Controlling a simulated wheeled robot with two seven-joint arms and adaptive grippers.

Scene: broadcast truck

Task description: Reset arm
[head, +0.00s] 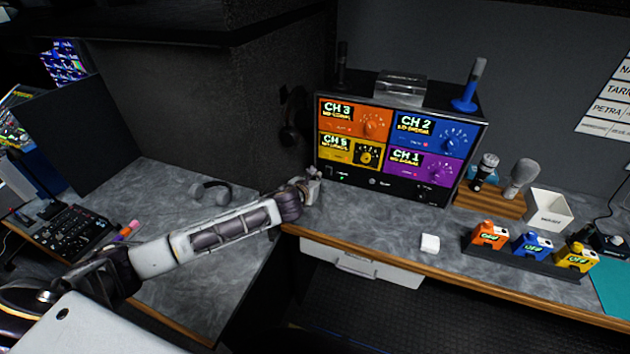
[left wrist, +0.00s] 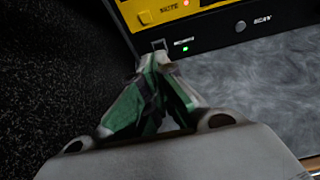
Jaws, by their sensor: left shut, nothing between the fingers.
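My left arm reaches in from the left of the head view. Its gripper (head: 312,174) is near the lower left corner of the channel console (head: 400,190). In the left wrist view the gripper's fingers (left wrist: 160,62) are closed together with nothing between them. Their tips are close to the console's black lower panel (left wrist: 215,45), by a small square button and a green light. I cannot tell whether they touch it. The console has orange, blue, yellow and purple channel panels. My right gripper does not show.
A white block (head: 430,243) lies on the counter. A rack with orange, blue and yellow units (head: 533,245), a white box (head: 548,212) and microphones (head: 522,178) stand to the right. Headphones (head: 210,192) and a mixer (head: 72,232) are on the left desk. A dark partition wall stands left of the console.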

